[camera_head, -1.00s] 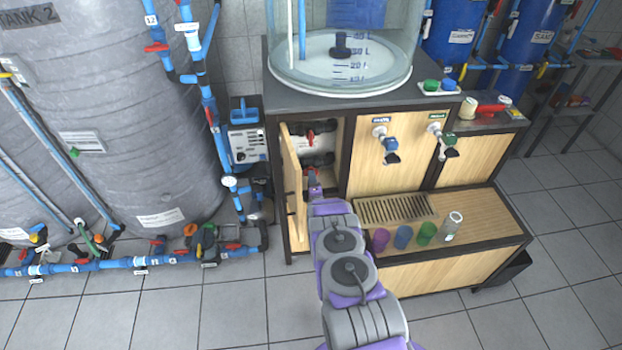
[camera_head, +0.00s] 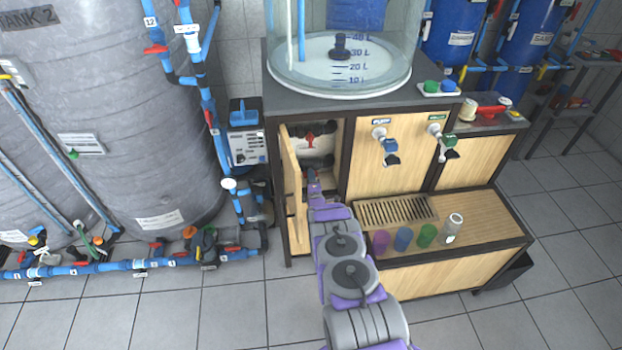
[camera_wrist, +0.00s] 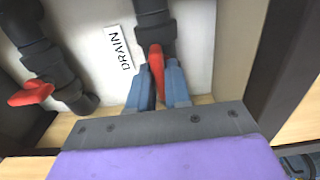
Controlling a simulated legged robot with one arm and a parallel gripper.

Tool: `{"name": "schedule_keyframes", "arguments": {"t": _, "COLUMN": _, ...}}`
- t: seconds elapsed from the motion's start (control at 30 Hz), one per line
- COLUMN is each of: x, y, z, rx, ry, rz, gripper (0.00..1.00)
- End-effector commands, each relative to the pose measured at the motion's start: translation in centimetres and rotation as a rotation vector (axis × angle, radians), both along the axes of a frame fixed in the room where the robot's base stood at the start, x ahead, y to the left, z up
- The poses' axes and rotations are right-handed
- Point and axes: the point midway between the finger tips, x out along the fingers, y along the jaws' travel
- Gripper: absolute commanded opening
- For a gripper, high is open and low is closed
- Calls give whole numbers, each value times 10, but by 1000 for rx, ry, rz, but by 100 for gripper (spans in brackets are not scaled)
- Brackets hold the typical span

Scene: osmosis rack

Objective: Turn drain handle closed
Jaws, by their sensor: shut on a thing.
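The red drain handle (camera_wrist: 156,62) is in the middle of the wrist view, on a dark pipe (camera_wrist: 152,22) beside a white label reading DRAIN (camera_wrist: 118,48). My gripper (camera_wrist: 159,72) has its two blue fingers on either side of the handle and is shut on it. The handle points roughly along the pipe, toward my gripper. In the head view, my gripper (camera_head: 313,180) reaches into the open cabinet compartment (camera_head: 340,132), and the arm hides the drain handle there.
A second red valve handle (camera_wrist: 31,93) sits on another dark pipe at left in the wrist view. The open wooden cabinet door (camera_head: 291,178) stands just left of my gripper. Colored cups (camera_head: 403,237) stand on the ledge at right.

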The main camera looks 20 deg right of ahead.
Motion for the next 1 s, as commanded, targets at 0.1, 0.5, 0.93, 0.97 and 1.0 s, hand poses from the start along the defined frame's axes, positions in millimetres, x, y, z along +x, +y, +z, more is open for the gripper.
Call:
{"name": "schedule_keyframes", "arguments": {"t": 0.1, "x": 0, "y": 0, "z": -1, "rx": 1, "ry": 3, "rz": 0, "gripper": 0}}
{"name": "schedule_keyframes", "arguments": {"t": 0.5, "x": 0, "y": 1, "z": -3, "rx": 34, "ry": -5, "rz": 1, "gripper": 0}}
{"name": "schedule_keyframes", "arguments": {"t": 0.93, "x": 1, "y": 2, "z": -2, "rx": 321, "ry": -87, "rz": 3, "gripper": 0}}
{"name": "schedule_keyframes", "arguments": {"t": 0.97, "x": 2, "y": 2, "z": -2, "rx": 349, "ry": -95, "rz": 3, "gripper": 0}}
{"name": "schedule_keyframes", "arguments": {"t": 1.0, "x": 2, "y": 2, "z": -1, "rx": 386, "ry": -107, "rz": 4, "gripper": 0}}
